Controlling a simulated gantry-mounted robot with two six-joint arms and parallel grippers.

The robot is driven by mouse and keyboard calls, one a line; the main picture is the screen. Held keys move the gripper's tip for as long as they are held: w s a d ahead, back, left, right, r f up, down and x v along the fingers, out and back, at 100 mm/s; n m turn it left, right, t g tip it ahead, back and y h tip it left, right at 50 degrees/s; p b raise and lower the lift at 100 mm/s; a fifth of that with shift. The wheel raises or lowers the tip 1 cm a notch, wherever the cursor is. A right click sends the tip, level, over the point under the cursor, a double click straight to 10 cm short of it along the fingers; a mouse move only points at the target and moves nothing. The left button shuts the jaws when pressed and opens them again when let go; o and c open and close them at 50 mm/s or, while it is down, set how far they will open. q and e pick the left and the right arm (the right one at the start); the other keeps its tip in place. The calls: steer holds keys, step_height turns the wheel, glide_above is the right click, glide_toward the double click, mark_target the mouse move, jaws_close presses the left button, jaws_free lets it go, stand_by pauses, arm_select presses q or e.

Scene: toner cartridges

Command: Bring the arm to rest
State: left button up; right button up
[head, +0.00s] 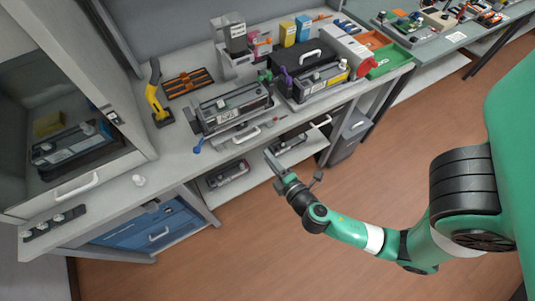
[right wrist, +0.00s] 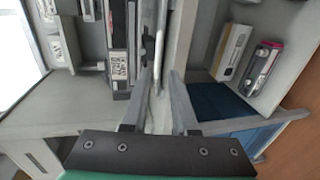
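My right arm (head: 345,228) reaches in from the right in the head view. Its gripper (head: 276,166) hangs in front of the workbench, over the floor side of the bench edge. In the right wrist view the two fingers (right wrist: 163,82) stand apart with nothing held between them. A toner cartridge (head: 230,112) lies on the bench beyond the gripper, and another one (head: 318,84) lies to its right. My left gripper is not in view.
A yellow-handled tool (head: 155,97) and an orange-and-black tray (head: 188,82) lie on the bench. A green bin (head: 391,60) stands at the right end. Open shelves with cartridges (head: 228,174) are under the bench. The brown floor (head: 240,250) in front is clear.

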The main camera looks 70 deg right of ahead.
steer(key=shift+s+a+r, duration=0.2)
steer(key=shift+s+a, duration=0.05)
stand_by(0.4)
